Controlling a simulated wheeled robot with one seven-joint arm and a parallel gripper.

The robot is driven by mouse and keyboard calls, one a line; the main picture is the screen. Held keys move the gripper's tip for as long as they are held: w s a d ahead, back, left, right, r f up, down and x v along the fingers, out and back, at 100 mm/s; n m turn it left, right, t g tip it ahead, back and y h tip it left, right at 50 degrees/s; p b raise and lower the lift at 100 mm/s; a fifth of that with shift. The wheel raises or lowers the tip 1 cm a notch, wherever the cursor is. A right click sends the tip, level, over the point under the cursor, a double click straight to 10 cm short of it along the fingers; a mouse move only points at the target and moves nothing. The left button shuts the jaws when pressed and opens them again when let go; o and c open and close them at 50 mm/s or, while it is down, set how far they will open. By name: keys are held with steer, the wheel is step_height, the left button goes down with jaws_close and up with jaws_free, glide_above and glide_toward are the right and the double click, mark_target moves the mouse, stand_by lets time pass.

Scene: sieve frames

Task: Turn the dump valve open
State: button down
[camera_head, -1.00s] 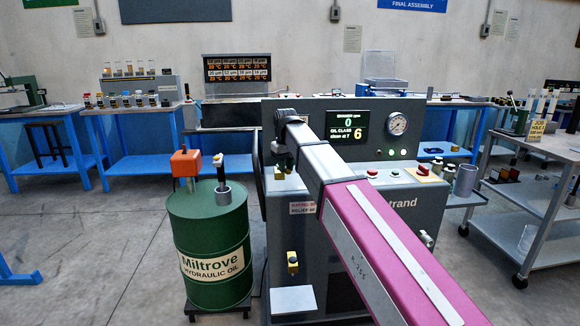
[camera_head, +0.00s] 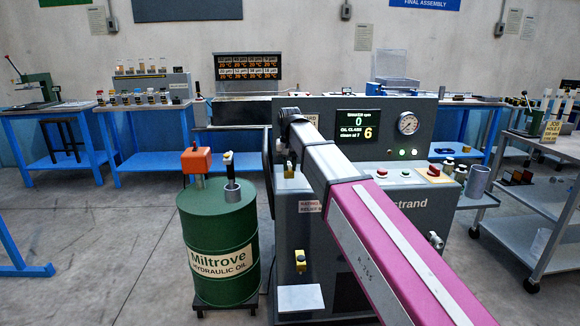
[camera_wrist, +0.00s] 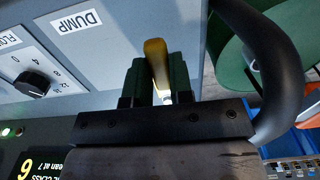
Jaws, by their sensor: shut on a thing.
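The dump valve's yellow handle (camera_wrist: 157,62) shows in the wrist view, beside a white DUMP label (camera_wrist: 75,20) on the grey panel. My gripper (camera_wrist: 154,82) has its two dark green fingers on either side of the handle and is shut on it. The valve's body and pivot are mostly hidden behind the fingers and the black gripper body. In the head view my arm reaches to the grey test stand (camera_head: 430,235), and the fingers cannot be made out there.
A green oil drum (camera_head: 220,240) stands left of the stand. In the wrist view a dial (camera_wrist: 32,85) lies left of the handle and a thick black hose (camera_wrist: 285,65) curves at right. A grey cart (camera_head: 535,220) stands at far right.

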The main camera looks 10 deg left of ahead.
mark_target(289, 167)
steer(key=c, duration=1)
jaws_free()
steer(key=shift+r, duration=0.1)
step_height(289, 167, up, 11)
steer(key=shift+f, duration=0.2)
steer(key=shift+s, duration=0.1)
